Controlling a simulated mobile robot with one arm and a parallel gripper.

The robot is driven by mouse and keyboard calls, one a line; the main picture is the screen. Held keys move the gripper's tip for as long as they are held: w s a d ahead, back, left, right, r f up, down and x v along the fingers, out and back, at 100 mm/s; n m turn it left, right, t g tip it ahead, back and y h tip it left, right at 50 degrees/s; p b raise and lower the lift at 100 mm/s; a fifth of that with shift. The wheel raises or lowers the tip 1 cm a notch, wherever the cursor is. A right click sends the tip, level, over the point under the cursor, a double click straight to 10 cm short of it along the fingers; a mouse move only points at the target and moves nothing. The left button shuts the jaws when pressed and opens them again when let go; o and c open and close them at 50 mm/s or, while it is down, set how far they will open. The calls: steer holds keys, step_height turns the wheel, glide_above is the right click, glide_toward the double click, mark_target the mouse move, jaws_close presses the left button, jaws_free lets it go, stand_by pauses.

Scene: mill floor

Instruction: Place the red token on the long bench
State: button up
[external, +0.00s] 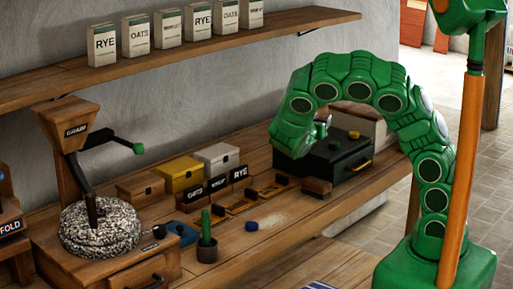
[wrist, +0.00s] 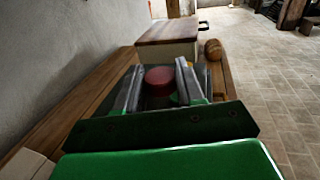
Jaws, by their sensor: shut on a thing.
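My gripper (external: 318,132) hangs over the dark green box at the far right part of the long bench (external: 245,252). In the wrist view my gripper (wrist: 159,84) is shut on the red token (wrist: 160,76), a round dark red disc between the two grey fingers. The red token cannot be made out in the external view. The long bench is a wooden top running along the wall. Its front strip is mostly bare.
The dark box (external: 318,172) carries a green token (external: 335,145) and a yellow token (external: 354,134). A shelf (external: 190,55) hangs above.

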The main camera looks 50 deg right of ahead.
steer(key=w+f, duration=0.2)
steer(key=w+d+f, duration=0.1)
steer(key=w+f, duration=0.3)
steer(key=w, duration=0.1)
steer(key=shift+d+f, duration=0.35)
steer(key=shift+d, duration=0.05)
steer(key=shift+f, duration=1.7)
steer(key=shift+f, duration=0.1)
steer(key=o, duration=1)
steer(key=v, duration=1.1)
steer(key=shift+a, duration=0.25)
steer(key=shift+o, duration=0.7)
steer(key=shift+s+a, duration=0.1)
steer(key=shift+a, duration=0.15)
